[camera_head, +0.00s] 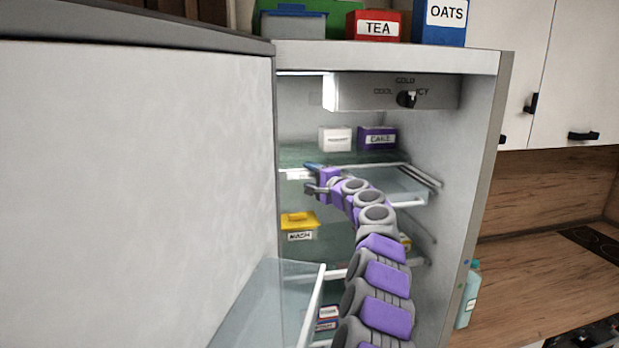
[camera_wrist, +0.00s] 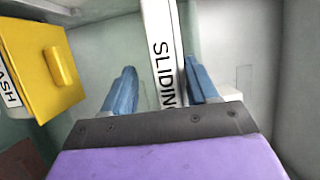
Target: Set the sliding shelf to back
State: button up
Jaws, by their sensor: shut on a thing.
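The sliding shelf (camera_head: 293,174) is inside the open fridge. Its white front strip (camera_wrist: 162,55), lettered "SLIDIN...", runs between my fingers in the wrist view. My gripper (camera_head: 312,179) is at the left part of this front edge, with blue fingertips on either side of it. In the wrist view, my gripper (camera_wrist: 160,88) is shut on the strip, though some gap shows beside the left finger. My arm hides part of the shelves behind it.
A white box (camera_head: 335,139) and a purple cake box (camera_head: 377,139) stand on the upper glass. A yellow-lidded box (camera_head: 299,222) sits below my gripper. The fridge door (camera_head: 140,190) is open at left, with a clear door bin (camera_head: 270,305). The right wall (camera_head: 470,180) bounds my arm.

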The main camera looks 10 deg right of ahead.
jog(key=shift+s+r, duration=0.1)
jog(key=shift+r, duration=0.15)
dwell(0.5)
jog(key=shift+s, duration=0.1)
